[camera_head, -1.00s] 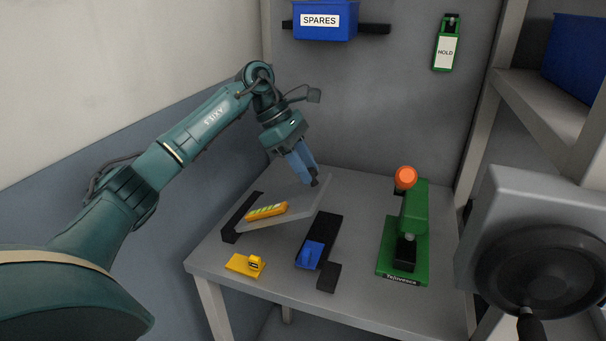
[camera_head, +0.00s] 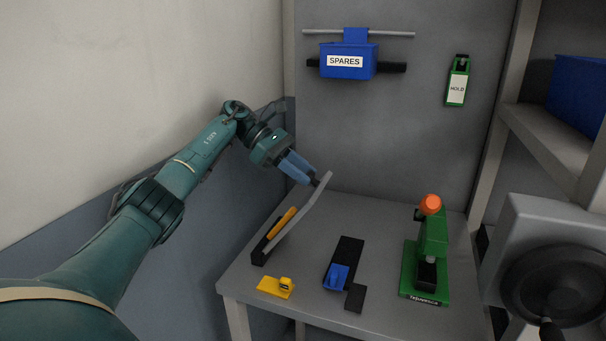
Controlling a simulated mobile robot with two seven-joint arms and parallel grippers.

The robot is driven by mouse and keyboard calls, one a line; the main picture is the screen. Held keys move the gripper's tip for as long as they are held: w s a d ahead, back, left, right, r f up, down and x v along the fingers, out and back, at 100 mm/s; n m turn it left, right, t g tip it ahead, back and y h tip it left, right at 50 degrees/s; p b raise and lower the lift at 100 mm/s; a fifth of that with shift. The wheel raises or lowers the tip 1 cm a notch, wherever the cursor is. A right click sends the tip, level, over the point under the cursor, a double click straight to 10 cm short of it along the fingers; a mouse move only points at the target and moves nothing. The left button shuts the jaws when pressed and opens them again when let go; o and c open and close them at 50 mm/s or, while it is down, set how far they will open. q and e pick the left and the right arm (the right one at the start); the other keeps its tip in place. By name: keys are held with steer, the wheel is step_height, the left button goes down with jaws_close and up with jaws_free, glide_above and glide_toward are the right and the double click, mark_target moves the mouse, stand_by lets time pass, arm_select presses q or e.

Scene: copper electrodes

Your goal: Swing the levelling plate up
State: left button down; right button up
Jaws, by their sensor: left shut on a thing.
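The levelling plate (camera_head: 302,218) is a thin grey plate on the left part of the table, seen nearly edge-on. It stands steeply tilted, its lower edge at a black base (camera_head: 259,252) and its upper edge to the right. A yellow-orange level (camera_head: 281,222) lies against its left face. My left gripper (camera_head: 318,182), with blue fingers and dark tips, is shut on the plate near its upper edge. The exact grip is small and partly hidden. My right gripper does not show.
A yellow block (camera_head: 276,287) and a blue piece on a black fixture (camera_head: 350,252) stand on the table (camera_head: 385,215). A green press with an orange knob (camera_head: 431,205) stands right. A blue SPARES bin (camera_head: 344,75) and a green HOLD holder (camera_head: 457,65) hang on the wall. A dark handwheel (camera_head: 550,285) is at right.

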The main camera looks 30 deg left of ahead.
arm_select(q)
steer(key=shift+a+r, duration=0.1)
steer(key=c, duration=1.1)
jaws_free()
step_height(320, 180, up, 10)
